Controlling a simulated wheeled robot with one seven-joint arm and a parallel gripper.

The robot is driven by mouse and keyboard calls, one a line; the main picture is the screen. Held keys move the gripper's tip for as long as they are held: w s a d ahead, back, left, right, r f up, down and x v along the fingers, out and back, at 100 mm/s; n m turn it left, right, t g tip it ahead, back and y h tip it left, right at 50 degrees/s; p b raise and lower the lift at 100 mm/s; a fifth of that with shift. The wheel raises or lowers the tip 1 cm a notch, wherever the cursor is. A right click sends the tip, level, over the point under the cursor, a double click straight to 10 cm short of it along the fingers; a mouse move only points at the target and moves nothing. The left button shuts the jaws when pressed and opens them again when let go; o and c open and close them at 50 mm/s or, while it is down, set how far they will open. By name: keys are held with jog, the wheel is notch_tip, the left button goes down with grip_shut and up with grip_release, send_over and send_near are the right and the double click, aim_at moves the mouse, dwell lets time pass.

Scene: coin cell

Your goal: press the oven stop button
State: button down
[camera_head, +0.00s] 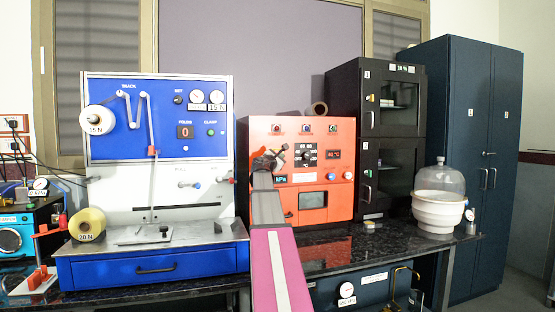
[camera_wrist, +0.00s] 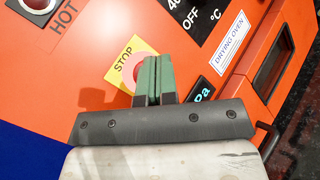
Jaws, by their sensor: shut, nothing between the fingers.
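The orange drying oven (camera_head: 340,190) stands on the dark bench in the middle of the head view. Its front fills much of the wrist view (camera_wrist: 95,75). There, a yellow STOP label (camera_wrist: 123,53) surrounds a round red button (camera_wrist: 130,73). The green fingers of my gripper (camera_wrist: 159,60) are shut and empty, and they cover the right part of the button. Whether the tips touch it I cannot tell. In the head view my gripper (camera_head: 268,160) is at the left part of the oven front, and the arm and gripper hide the stop button.
The oven front also carries a HOT lamp (camera_wrist: 37,3), a dial (camera_head: 308,155) and a small window (camera_head: 312,199). A blue and white test machine (camera_head: 100,215) stands close on the left. A black cabinet (camera_head: 345,90) and a glass-domed vessel (camera_head: 438,205) are on the right.

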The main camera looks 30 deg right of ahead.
jog(key=shift+s+a, duration=0.25)
jog(key=shift+s, duration=0.7)
jog(key=shift+s+a, duration=0.2)
jog(key=shift+s, duration=0.8)
jog(key=shift+s+a, duration=0.25)
jog(key=shift+s, duration=0.7)
